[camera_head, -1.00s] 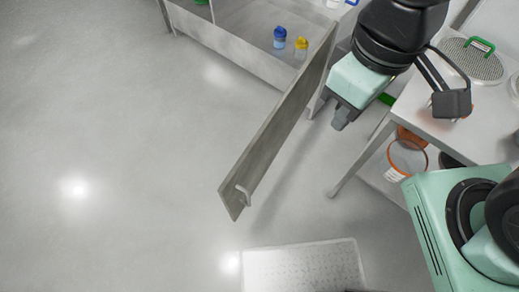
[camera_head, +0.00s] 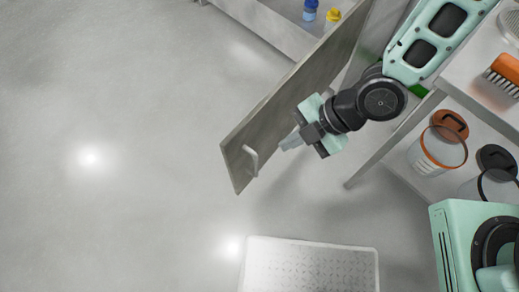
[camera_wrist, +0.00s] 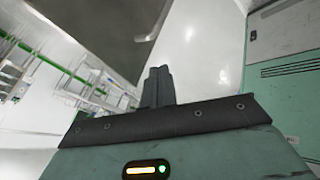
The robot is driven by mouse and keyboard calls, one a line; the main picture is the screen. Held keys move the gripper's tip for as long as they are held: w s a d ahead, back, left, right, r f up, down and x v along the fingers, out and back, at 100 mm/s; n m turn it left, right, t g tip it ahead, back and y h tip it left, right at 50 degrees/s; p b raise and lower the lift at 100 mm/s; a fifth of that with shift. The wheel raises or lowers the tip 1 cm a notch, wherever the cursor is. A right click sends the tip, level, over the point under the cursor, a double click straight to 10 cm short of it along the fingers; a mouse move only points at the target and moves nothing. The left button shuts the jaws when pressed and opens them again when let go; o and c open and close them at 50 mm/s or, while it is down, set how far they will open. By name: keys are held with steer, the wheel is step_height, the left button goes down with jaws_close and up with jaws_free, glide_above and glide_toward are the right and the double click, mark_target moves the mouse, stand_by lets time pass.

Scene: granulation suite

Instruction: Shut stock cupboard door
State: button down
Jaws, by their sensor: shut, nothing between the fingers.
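The stock cupboard door (camera_head: 305,90) is a grey panel standing wide open from the cupboard (camera_head: 262,22) at the top of the head view. Its pale handle (camera_head: 251,160) is near the free end, on the side facing my arm. My gripper (camera_head: 284,146) is shut and empty, to the right of the handle and a little apart from it in the picture. Whether it touches the door panel I cannot tell. In the wrist view the shut fingers (camera_wrist: 158,88) point toward the door (camera_wrist: 105,30), with the handle (camera_wrist: 146,38) just beyond them.
A blue-capped bottle (camera_head: 310,10) and a yellow-capped one (camera_head: 332,16) stand in the cupboard. A bench with a brush (camera_head: 506,72) and orange-rimmed tub (camera_head: 438,150) is at right. A perforated pale platform (camera_head: 310,268) lies at the bottom. Floor left of the door is clear.

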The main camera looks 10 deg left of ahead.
mark_target(254, 156)
steer(key=x, duration=0.3)
steer(key=w+a+x, duration=0.1)
steer(key=x, duration=0.3)
steer(key=r+x, duration=0.1)
steer(key=x, duration=0.3)
steer(key=shift+w+a, duration=0.25)
steer(key=shift+a, duration=0.05)
steer(key=shift+w+a, duration=0.3)
steer(key=shift+a, duration=0.25)
